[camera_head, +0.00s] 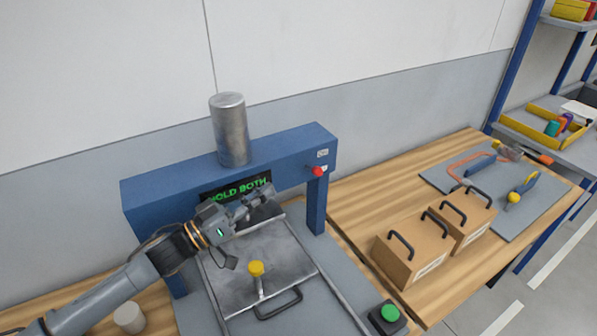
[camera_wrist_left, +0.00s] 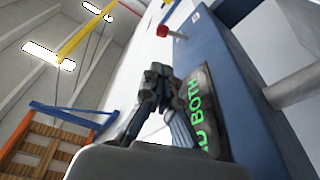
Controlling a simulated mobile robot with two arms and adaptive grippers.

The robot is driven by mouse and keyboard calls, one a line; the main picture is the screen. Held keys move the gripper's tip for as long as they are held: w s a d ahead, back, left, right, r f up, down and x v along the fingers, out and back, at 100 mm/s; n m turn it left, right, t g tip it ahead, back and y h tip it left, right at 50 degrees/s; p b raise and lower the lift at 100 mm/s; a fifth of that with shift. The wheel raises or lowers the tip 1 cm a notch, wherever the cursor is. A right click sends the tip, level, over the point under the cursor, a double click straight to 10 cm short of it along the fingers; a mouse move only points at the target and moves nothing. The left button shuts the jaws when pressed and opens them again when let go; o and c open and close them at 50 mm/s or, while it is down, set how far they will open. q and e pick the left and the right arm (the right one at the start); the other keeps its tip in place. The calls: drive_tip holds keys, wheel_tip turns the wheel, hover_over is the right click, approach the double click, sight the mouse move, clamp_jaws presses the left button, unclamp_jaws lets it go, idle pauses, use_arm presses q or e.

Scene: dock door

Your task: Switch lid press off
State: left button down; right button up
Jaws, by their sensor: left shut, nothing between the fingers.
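The lid press (camera_head: 150,192) is a blue frame with a silver cylinder (camera_head: 231,130) on top. Its dark display (camera_head: 222,194) reads "HOLD BOTH" in green and also shows in the left wrist view (camera_wrist_left: 203,115). A red-knobbed switch (camera_head: 317,171) sits at the right end of the crossbeam, under a small label; its red knob shows in the left wrist view (camera_wrist_left: 162,30). My left gripper (camera_head: 264,189) is shut and empty, in front of the display and left of the switch, apart from it. In the left wrist view its fingers (camera_wrist_left: 157,75) point toward the switch. My right gripper is out of view.
A metal plate (camera_head: 285,248) with a yellow knob (camera_head: 256,268) and black handle lies under the beam. A green button (camera_head: 389,313) stands at the front right. Two handled cardboard boxes (camera_head: 408,262) stand on the wooden bench. The space before the switch looks clear.

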sight(312, 169)
use_arm(q)
drive_tip(key=shift+s+d+r, duration=0.15)
drive_tip(key=p+x, duration=0.3)
drive_tip(key=x, duration=0.7)
drive_tip(key=shift+p, duration=0.4)
drive_tip(key=shift+s+f+m+b, duration=0.1)
drive_tip(key=shift+f+m+b, duration=0.1)
drive_tip(key=shift+m+b, duration=0.25)
